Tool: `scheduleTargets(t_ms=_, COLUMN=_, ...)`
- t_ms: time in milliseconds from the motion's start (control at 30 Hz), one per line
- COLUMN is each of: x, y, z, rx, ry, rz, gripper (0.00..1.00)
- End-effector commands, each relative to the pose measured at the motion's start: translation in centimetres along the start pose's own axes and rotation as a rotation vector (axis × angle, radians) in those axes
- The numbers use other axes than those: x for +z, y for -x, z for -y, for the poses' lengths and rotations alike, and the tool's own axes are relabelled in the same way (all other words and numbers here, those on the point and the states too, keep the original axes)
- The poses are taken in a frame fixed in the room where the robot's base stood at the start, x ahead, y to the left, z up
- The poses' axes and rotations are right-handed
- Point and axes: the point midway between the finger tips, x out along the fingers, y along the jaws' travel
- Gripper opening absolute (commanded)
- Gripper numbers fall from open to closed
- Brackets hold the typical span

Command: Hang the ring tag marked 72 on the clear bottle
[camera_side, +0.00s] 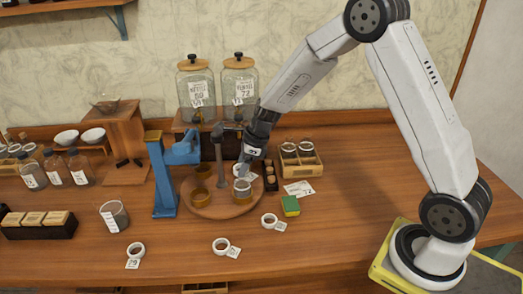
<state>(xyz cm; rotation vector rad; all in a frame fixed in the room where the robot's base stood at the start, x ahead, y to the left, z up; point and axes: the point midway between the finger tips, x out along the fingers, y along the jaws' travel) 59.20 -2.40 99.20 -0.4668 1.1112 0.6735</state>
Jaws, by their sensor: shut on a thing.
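My gripper (246,172) points down above the right part of a round wooden board (213,209). It is shut on a small pale thing, mostly hidden by the fingers; I cannot read any number on it. Just below the fingertips stands a small clear glass vessel (243,191); whether the held thing touches it I cannot tell.
Amber vessels (200,196) and a grey post (220,160) stand on the board. Two lidded jars (239,82) stand behind. A labelled glass (113,216) stands at front left.

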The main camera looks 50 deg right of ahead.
Motion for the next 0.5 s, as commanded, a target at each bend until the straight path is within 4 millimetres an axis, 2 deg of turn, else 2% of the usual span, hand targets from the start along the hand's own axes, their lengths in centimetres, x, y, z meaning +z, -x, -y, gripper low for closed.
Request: scheduleTargets(t_ms=500, x=-0.7, y=-1.7, z=0.0, rx=0.0, ry=-0.001, rz=0.0, gripper=0.08)
